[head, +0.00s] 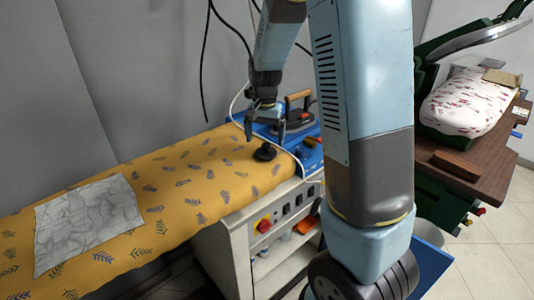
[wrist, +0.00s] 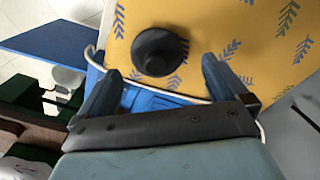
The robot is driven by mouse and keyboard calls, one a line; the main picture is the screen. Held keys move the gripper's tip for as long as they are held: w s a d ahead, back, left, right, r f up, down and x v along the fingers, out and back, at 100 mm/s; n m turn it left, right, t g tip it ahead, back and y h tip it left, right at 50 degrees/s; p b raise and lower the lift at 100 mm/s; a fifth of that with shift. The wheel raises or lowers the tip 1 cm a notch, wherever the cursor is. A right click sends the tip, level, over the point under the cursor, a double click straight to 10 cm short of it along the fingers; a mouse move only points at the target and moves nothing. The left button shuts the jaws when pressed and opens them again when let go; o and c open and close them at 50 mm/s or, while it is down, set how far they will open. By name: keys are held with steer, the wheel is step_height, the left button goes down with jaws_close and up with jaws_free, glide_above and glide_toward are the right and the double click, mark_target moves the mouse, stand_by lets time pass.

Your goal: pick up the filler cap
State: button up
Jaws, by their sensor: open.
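The filler cap (head: 265,152) is a small black round piece with a raised knob. It lies on the yellow leaf-patterned ironing board (head: 190,190), near the board's right end. My gripper (head: 267,128) is above it in the head view, pointing down. In the wrist view the filler cap (wrist: 159,51) shows beyond the fingertips, roughly between them and a little left of centre. My gripper (wrist: 162,75) is open there, its two fingers apart with nothing between them. I cannot tell the exact height of the fingers above the cap.
An iron (head: 298,110) stands on a blue tray (head: 310,152) just right of the cap. A white cord runs close by the fingers. A crumpled grey cloth (head: 88,218) lies on the left of the board. A green press with a patterned pad (head: 465,105) stands at right.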

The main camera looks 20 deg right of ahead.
mark_target(266, 144)
step_height(266, 144, down, 4)
steer(key=shift+s+d+f, duration=0.1)
steer(key=shift+d, duration=0.05)
steer(key=c, duration=1)
